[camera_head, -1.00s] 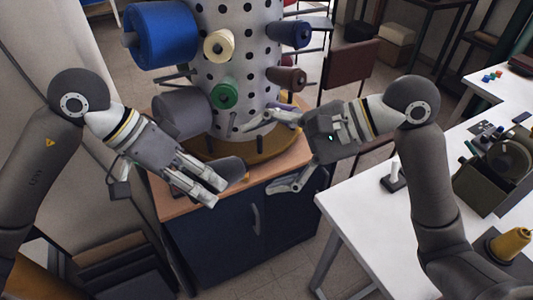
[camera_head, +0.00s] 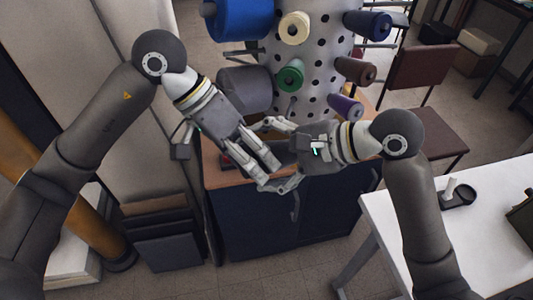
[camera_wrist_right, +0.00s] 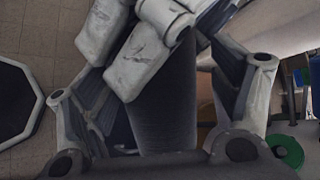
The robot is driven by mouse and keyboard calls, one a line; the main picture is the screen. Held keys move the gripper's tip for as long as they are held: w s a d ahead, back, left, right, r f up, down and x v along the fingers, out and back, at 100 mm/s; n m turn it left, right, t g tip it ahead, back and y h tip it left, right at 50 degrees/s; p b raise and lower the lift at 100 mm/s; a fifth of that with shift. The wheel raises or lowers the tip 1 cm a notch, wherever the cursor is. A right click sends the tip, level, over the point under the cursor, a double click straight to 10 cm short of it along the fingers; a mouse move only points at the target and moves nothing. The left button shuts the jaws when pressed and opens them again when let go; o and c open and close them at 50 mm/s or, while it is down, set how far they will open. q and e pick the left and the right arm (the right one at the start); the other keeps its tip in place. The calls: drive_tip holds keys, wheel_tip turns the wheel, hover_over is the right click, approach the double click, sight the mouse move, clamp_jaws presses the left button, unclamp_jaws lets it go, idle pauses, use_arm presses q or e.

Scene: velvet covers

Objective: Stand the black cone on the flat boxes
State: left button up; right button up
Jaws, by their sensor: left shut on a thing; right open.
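My left gripper (camera_head: 262,168) is shut on the black cone (camera_head: 284,152), a dark cone mostly hidden behind the fingers in the head view. In the right wrist view the cone (camera_wrist_right: 165,105) stands out large and dark, with the left gripper's pale fingers (camera_wrist_right: 135,45) across its upper part. My right gripper (camera_head: 280,156) is open, its fingers on either side of the cone; I cannot tell whether they touch it. Flat, dark and brown stacked pieces (camera_head: 168,252), which look like the flat boxes, lie low at the left.
A dotted column with coloured spools, including a green one (camera_head: 290,79), stands behind the grippers on a dark-blue cabinet (camera_head: 255,225) with a wooden top. A white table (camera_head: 400,225) is at the right. A brown chair (camera_head: 417,72) stands behind. Grey floor shows between cabinet and table.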

drive_tip(key=shift+c, duration=0.5)
drive_tip(key=c, duration=0.9)
use_arm(q)
drive_tip(key=o, duration=1.1)
use_arm(e)
drive_tip(key=shift+c, duration=0.7)
